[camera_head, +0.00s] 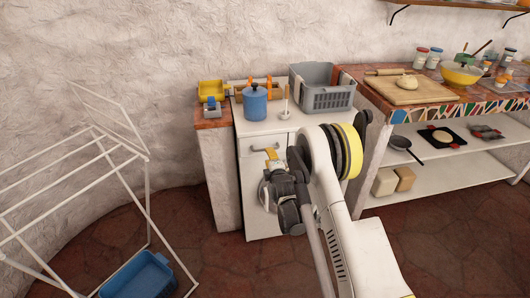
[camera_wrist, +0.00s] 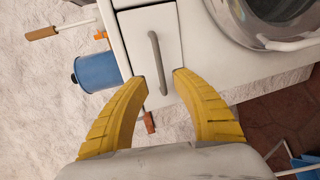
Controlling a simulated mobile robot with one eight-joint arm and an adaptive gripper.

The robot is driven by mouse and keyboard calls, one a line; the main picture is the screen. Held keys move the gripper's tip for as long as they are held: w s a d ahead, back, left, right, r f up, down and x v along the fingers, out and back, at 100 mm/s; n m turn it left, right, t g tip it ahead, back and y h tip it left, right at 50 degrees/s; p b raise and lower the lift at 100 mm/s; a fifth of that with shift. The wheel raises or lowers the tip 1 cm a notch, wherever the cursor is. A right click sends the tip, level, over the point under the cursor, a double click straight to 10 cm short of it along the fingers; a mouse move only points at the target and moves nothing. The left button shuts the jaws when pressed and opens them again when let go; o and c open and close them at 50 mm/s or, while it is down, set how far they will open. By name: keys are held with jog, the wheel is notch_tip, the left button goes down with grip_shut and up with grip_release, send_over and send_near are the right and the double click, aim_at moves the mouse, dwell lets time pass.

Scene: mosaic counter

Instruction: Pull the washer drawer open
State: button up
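The white washer (camera_head: 256,211) stands against the wall. Its drawer (camera_wrist: 139,41) is a white panel with a slim grey bar handle (camera_wrist: 157,62), beside the round door (camera_wrist: 266,16). The drawer front looks flush with the washer. My gripper (camera_wrist: 161,76) is open, with its two yellow fingers pointing at the drawer. The lower end of the handle shows between the fingertips, and I cannot tell whether they reach it in depth. In the head view my gripper (camera_head: 271,156) is in front of the washer's upper left, and my arm hides much of the washer front.
On the washer top stand a blue canister (camera_head: 255,103) and a grey basket (camera_head: 323,93). A white drying rack (camera_head: 100,155) and blue basket (camera_head: 138,277) are at left. A mosaic counter (camera_head: 434,109) with shelves stands at right. Floor shows left of my arm.

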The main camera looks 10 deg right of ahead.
aim_at(253, 146)
jog(key=b+x, duration=0.2)
jog(key=x, duration=0.5)
jog(key=shift+c, duration=0.2)
grip_shut()
